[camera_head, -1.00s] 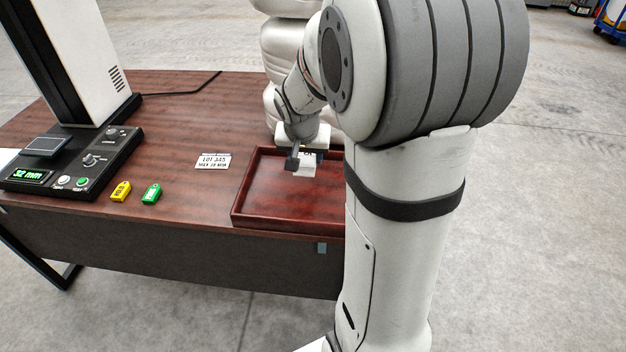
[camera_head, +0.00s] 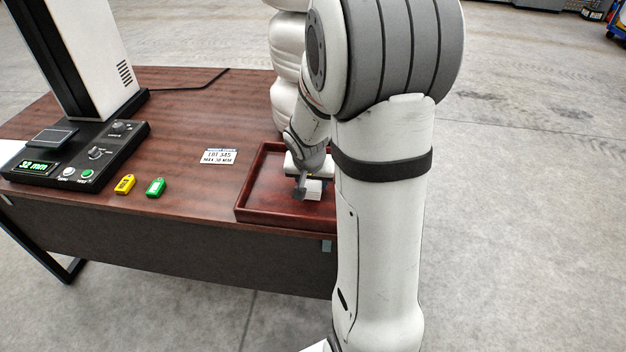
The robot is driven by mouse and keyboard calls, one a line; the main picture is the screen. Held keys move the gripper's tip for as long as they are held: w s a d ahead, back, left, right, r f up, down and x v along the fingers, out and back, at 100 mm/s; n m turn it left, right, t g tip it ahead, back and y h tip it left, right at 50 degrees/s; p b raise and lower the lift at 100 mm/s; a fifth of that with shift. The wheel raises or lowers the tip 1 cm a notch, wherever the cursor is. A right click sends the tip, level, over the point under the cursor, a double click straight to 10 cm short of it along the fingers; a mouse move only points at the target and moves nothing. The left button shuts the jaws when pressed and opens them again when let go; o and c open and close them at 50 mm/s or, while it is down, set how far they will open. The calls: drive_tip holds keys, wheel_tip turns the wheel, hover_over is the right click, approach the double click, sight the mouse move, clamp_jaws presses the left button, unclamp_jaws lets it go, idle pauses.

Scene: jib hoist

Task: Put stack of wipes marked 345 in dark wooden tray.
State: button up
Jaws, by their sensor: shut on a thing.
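My gripper (camera_head: 304,188) is shut on a small white block-like stack of wipes (camera_head: 313,189). Its marking cannot be read in this view. The stack is over the inside of the dark wooden tray (camera_head: 262,216), low near its floor; I cannot tell whether it touches the floor. The tray is a shallow reddish-brown box at the right part of the desk. My arm hides the tray's right side.
A white label card (camera_head: 219,156) reading LOT 345 lies left of the tray. A black-and-white measuring device (camera_head: 75,155) reading 32 mm stands at the desk's left. The desk (camera_head: 190,120) is clear behind the card.

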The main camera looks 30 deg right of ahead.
drive_tip(key=shift+f, duration=0.25)
drive_tip(key=o, duration=1.1)
drive_tip(key=shift+r, duration=0.1)
drive_tip(key=shift+r, duration=0.15)
